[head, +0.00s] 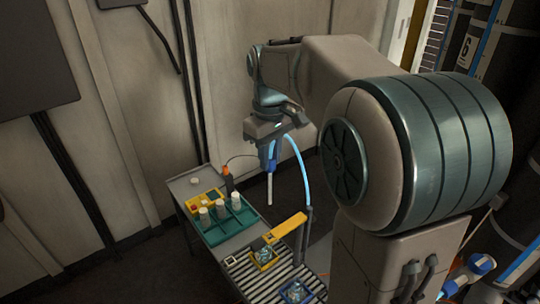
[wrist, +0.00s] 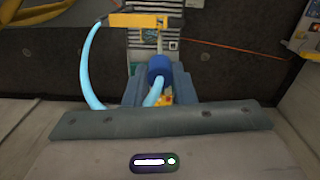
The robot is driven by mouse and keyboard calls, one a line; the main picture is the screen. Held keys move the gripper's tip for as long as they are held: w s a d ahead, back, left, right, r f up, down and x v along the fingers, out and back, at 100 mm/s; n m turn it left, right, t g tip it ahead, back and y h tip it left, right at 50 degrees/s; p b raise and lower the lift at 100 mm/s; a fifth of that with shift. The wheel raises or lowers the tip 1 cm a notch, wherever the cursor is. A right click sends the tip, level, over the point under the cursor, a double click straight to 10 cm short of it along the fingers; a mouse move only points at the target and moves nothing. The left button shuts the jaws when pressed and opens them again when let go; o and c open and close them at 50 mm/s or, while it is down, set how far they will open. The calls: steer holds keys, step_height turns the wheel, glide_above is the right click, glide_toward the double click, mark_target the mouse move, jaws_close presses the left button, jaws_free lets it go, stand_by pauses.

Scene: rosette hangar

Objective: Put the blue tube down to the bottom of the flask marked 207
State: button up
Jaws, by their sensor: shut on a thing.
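My gripper (head: 269,152) hangs in the air beyond the right edge of the work table. It is shut on the blue holder (wrist: 158,68) of the blue tube (head: 301,162). A thin pale tip (head: 269,190) points straight down below the gripper. The blue tube also arcs along the left in the wrist view (wrist: 88,62).
A yellow tray (head: 206,198) with small items and an orange-topped dark device (head: 228,180) are behind the rack. In front, a roller conveyor (head: 243,277) bears yellow and blue bins.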

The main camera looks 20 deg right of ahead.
steer(key=shift+r+p, duration=2.15)
steer(key=shift+r, duration=0.65)
steer(key=shift+f, duration=0.2)
steer(key=s+d+f+b, duration=0.2)
steer(key=f+b, duration=0.2)
steer(key=f, duration=0.7)
steer(key=s+d+f+b, duration=0.2)
steer(key=f+b, duration=0.3)
steer(key=f, duration=0.7)
steer(key=s+d+f+b, duration=0.3)
steer(key=f+b, duration=0.1)
steer(key=f, duration=0.7)
steer(key=shift+d+f, duration=0.2)
steer(key=shift+f+b, duration=0.1)
steer(key=shift+b, duration=0.25)
steer(key=shift+f, duration=0.3)
